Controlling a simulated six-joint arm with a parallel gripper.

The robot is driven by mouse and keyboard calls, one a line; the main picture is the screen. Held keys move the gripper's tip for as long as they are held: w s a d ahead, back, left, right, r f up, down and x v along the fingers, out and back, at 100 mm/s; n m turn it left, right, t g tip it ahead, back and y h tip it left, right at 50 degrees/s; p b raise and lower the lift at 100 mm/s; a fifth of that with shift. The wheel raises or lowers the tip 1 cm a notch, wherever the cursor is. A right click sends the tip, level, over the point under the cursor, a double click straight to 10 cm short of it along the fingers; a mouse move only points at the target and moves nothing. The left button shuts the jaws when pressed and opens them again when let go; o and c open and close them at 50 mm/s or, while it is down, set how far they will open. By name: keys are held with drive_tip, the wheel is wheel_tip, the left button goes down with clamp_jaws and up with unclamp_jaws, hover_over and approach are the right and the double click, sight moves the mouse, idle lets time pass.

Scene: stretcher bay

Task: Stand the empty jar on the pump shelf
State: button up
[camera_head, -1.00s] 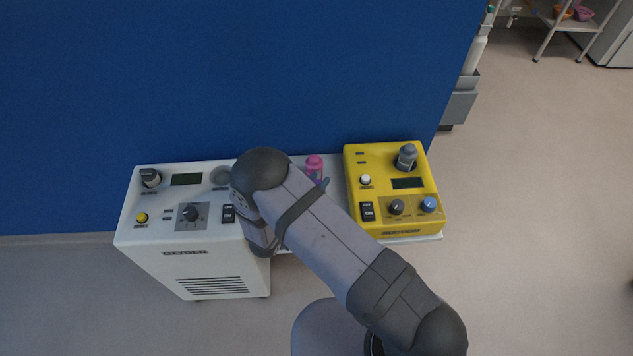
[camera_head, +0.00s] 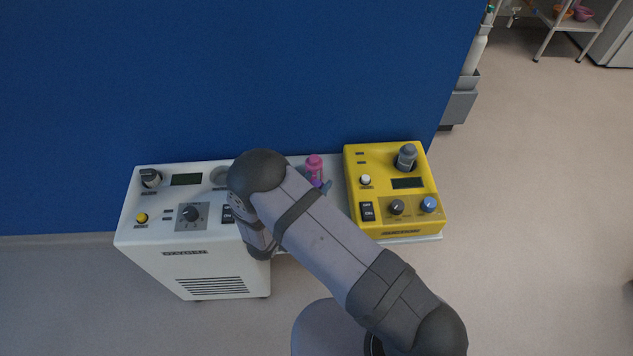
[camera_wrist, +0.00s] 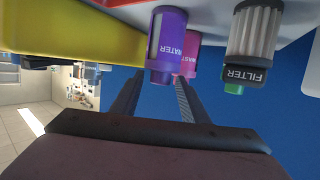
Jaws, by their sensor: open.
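A purple jar labelled WATER (camera_wrist: 167,48) with a pale strip stands out in front of my gripper in the wrist view. A pink jar, its label partly hidden (camera_wrist: 188,62), is behind it. In the head view the pink jar (camera_head: 314,162) stands on the white shelf between the two machines, with a bit of the purple jar (camera_head: 316,180) in front. My gripper (camera_wrist: 158,80) is open, its dark fingertips close to the purple jar; I cannot tell whether they touch it. My arm hides most of the gripper in the head view. Which jar is empty I cannot tell.
The yellow suction unit (camera_head: 384,178) stands right of the jars, the white oxygen unit (camera_head: 160,215) left. A blue wall (camera_head: 230,80) rises close behind. A ribbed cylinder labelled FILTER (camera_wrist: 252,38) is beside the jars in the wrist view. Open floor (camera_head: 540,220) lies right.

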drive_tip(key=v, duration=1.1)
drive_tip(key=shift+s, duration=0.15)
drive_tip(key=w+a+r+n+g+y, duration=0.1)
drive_tip(key=w+a+g+y, duration=0.15)
drive_tip(key=w+y, duration=0.4)
wheel_tip(320, 180, up, 4)
drive_tip(key=s+d+n+g+y, duration=0.1)
drive_tip(key=d+n+g+y, duration=0.1)
drive_tip(key=g+y, duration=0.1)
drive_tip(key=s+d+r+n+g, duration=0.1)
drive_tip(key=s+d+r+g, duration=0.1)
drive_tip(key=s+d, duration=0.6)
drive_tip(key=s+d+r+n+g+h, duration=0.1)
drive_tip(key=s+d+r+n+g, duration=0.1)
drive_tip(key=s+d, duration=0.7)
drive_tip(key=s+r+g, duration=0.1)
drive_tip(key=s+g, duration=0.1)
drive_tip(key=shift+s+n+g, duration=0.25)
drive_tip(key=shift+n+g, duration=0.05)
drive_tip(key=shift+g, duration=0.05)
drive_tip(key=shift+d+h, duration=0.1)
drive_tip(key=shift+h, duration=0.15)
